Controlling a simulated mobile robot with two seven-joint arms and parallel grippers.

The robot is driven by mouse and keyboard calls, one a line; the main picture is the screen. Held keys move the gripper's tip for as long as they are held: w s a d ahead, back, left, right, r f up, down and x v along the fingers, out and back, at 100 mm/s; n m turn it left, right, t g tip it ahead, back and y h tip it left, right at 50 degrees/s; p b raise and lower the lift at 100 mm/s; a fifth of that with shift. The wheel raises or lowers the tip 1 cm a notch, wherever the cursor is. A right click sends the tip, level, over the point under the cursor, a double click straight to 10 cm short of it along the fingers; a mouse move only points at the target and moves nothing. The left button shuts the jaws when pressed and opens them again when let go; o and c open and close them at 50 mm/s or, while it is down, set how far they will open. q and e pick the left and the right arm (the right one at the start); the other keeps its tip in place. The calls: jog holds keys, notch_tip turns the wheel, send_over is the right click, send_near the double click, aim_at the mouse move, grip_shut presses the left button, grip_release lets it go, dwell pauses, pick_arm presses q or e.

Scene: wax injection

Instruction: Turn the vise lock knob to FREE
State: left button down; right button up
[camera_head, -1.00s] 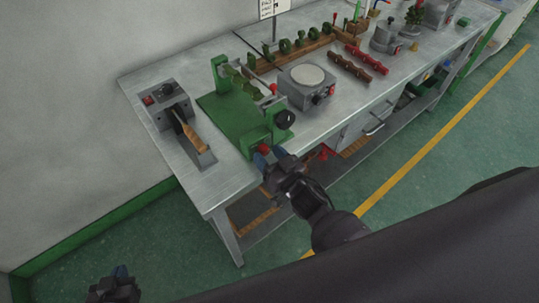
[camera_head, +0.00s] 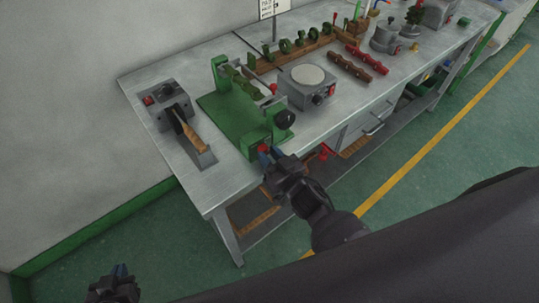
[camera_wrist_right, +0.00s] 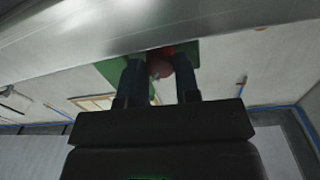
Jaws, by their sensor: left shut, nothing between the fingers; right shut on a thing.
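The green vise (camera_head: 229,118) stands on the bench near its front left edge, with a black round handle (camera_head: 284,119) at its right side. The red lock knob (camera_head: 263,148) is low on the vise's front, at the bench edge. My right gripper (camera_head: 270,154) is shut on the red knob from the front. In the right wrist view the knob (camera_wrist_right: 161,64) shows between the two dark fingers (camera_wrist_right: 159,82), partly hidden by them. Any marking on the knob cannot be read. My left gripper (camera_head: 120,272) is shut and empty, low at the left, away from the bench.
A grey device with a wooden-handled tool (camera_head: 188,134) stands left of the vise. A grey hot plate (camera_head: 307,85) with a round pale top stands right of it. Red-brown bars (camera_head: 357,68) and a pot (camera_head: 386,38) lie farther right. Floor in front is clear.

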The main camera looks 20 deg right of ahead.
jog(key=n, duration=0.9)
jog(key=n+b, duration=0.1)
jog(key=n, duration=0.2)
jog(key=shift+n+y, duration=0.3)
jog(key=shift+y, duration=0.1)
jog(key=n, duration=0.4)
jog(key=shift+b, duration=0.35)
jog(key=shift+n, duration=0.3)
jog(key=shift+d, duration=0.1)
jog(key=o, duration=0.9)
